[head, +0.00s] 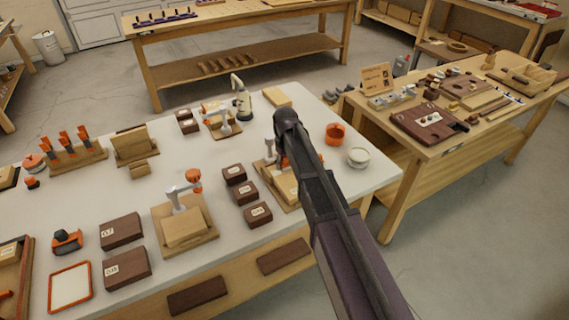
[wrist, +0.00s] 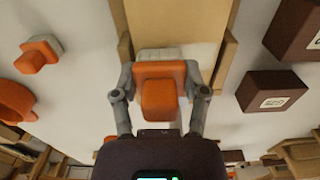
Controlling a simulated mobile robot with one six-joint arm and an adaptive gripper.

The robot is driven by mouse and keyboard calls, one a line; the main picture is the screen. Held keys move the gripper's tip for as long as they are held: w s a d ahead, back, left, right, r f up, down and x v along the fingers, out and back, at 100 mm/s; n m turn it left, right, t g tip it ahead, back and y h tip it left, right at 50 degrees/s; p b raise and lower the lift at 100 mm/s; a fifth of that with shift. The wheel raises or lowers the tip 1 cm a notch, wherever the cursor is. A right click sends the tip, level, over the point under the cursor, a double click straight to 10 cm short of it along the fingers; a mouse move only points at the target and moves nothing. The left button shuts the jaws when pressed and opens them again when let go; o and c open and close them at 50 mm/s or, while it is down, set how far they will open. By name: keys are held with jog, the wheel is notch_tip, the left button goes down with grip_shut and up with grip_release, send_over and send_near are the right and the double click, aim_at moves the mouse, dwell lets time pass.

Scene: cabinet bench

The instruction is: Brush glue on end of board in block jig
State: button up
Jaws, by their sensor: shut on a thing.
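My gripper (wrist: 160,88) is shut on an orange brush-like tool (wrist: 158,95) with a pale grey end, held between both fingers in the wrist view. The pale end points toward a wooden jig (wrist: 223,62), whose light wood pieces flank a pale surface. I cannot tell whether the tool touches the board. In the head view my arm hides most of the gripper and the tool. The jig base (head: 290,201) with a light wood board (head: 283,186) shows just left of my arm on the white bench.
Dark labelled blocks (head: 246,192) stand left of the jig. An orange pot (head: 335,133) and a white round container (head: 358,157) stand right of my arm. Another jig (head: 185,228) holds a wood block at front centre. A second orange-and-grey item (wrist: 40,52) lies left in the wrist view.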

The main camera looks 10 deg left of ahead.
aim_at(277, 172)
jog(key=shift+s+a, duration=0.45)
jog(key=shift+a, duration=0.25)
jog(key=shift+s+a, duration=0.1)
jog(key=shift+a, duration=0.05)
dwell(0.3)
jog(key=shift+s+a, duration=0.45)
jog(key=shift+a, duration=0.05)
jog(key=shift+w+d, duration=0.15)
jog(key=shift+w+d, duration=0.4)
jog(key=shift+d, duration=0.15)
jog(key=shift+w+d, duration=0.1)
dwell(0.6)
jog(key=shift+w+d, duration=0.35)
jog(key=shift+d, duration=0.2)
